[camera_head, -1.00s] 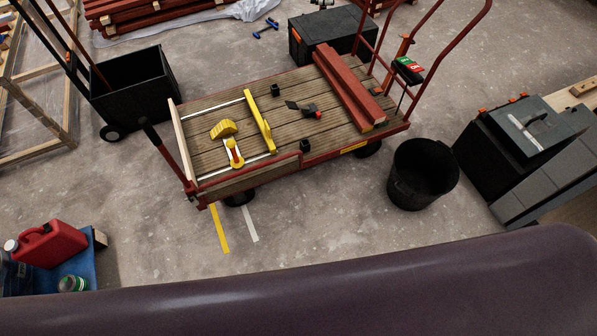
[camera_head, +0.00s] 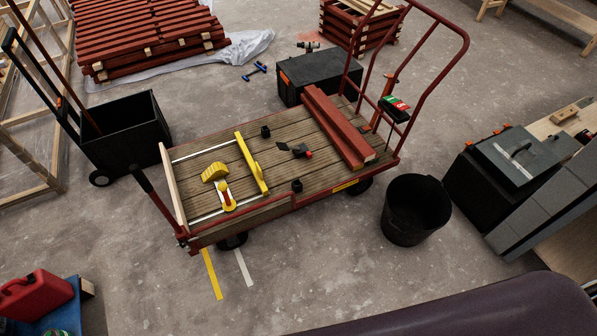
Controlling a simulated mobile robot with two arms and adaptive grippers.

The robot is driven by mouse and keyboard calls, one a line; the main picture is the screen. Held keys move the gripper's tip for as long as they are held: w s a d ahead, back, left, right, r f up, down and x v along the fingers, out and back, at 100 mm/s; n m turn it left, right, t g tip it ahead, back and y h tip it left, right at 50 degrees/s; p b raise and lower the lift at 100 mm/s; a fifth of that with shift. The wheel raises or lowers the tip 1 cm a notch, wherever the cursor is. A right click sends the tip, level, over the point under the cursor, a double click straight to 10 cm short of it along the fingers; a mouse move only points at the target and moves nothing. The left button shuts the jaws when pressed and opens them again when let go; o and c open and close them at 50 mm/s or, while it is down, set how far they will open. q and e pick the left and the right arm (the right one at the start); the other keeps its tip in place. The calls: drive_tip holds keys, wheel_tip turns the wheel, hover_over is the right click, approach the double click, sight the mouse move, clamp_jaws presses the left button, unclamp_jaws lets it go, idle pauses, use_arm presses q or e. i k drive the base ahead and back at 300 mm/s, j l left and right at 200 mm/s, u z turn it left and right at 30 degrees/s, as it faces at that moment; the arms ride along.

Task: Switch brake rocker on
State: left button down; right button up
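A small black box with a green and red rocker (camera_head: 396,103) is mounted on the red push handle (camera_head: 462,62) at the right end of a flatbed cart (camera_head: 215,157). The rocker face is too small to tell which side is pressed. Neither of my grippers is in this view, and nothing touches the rocker.
On the cart lie red battens (camera_head: 336,125), a yellow bar (camera_head: 252,163), a yellow and red tool (camera_head: 219,184) and small black parts. A black bucket (camera_head: 415,210) stands just right of the cart. Dark cases (camera_head: 500,175) stand farther right.

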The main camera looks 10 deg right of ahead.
sight(394, 102)
drive_tip(key=i+l, duration=0.15)
drive_tip(key=l, duration=0.2)
drive_tip(key=i+l, duration=0.15)
drive_tip(key=l, duration=0.15)
drive_tip(key=i+l+u, duration=0.1)
drive_tip(key=l, duration=0.25)
drive_tip(key=i+l, duration=0.2)
drive_tip(key=l, duration=0.15)
drive_tip(key=i+l, duration=0.15)
drive_tip(key=l, duration=0.2)
drive_tip(key=i+l+u, duration=0.1)
drive_tip(key=l, duration=0.25)
drive_tip(key=i+l, duration=0.2)
drive_tip(key=l, duration=0.15)
